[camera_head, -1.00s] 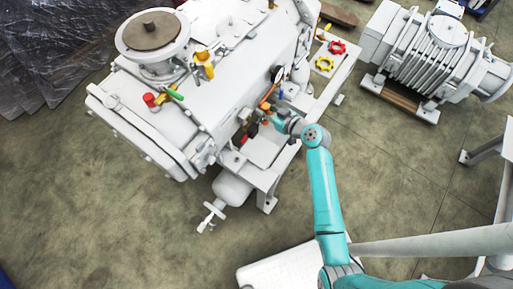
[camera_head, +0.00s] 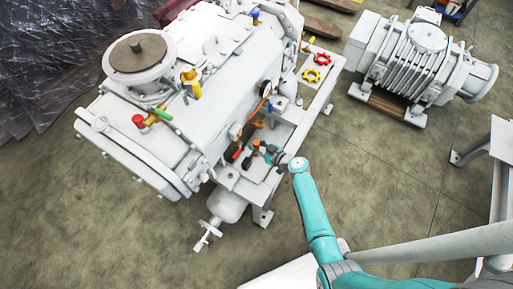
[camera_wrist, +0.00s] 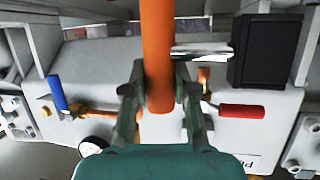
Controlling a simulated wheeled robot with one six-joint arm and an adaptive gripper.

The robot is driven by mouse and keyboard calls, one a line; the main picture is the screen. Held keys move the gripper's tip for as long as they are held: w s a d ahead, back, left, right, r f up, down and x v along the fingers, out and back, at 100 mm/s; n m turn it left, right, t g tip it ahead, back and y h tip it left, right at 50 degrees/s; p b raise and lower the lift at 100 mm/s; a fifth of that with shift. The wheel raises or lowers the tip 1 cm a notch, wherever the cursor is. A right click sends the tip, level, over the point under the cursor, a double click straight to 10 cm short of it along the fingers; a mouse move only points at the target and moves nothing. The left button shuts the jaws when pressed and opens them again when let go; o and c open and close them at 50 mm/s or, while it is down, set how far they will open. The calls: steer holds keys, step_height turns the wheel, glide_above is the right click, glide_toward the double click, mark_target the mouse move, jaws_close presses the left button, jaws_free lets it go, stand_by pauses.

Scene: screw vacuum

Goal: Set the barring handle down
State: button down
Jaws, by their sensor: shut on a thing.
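The barring handle (camera_wrist: 157,45) is an orange bar in the middle of the wrist view. Its near end sits between the two fingers of my gripper (camera_wrist: 160,88), which are shut on it; its far end runs out at the top of the picture. In the head view my gripper (camera_head: 262,147) is over the frame beside the white vacuum machine (camera_head: 215,95). The handle is too small there to tell apart surely from other orange parts. I cannot tell whether it touches anything besides the fingers.
A red-handled valve (camera_wrist: 242,110) and a blue-handled valve (camera_wrist: 58,92) flank my gripper in the wrist view. A black box (camera_wrist: 265,50) is at upper right. Red (camera_head: 322,58) and yellow (camera_head: 311,75) handwheels stand beyond. Open floor (camera_head: 370,165) lies to the right.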

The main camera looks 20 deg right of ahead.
steer(key=shift+f, duration=1)
steer(key=shift+f, duration=0.15)
steer(key=c, duration=0.9)
jaws_free()
steer(key=shift+v, duration=6.1)
steer(key=shift+w, duration=0.1)
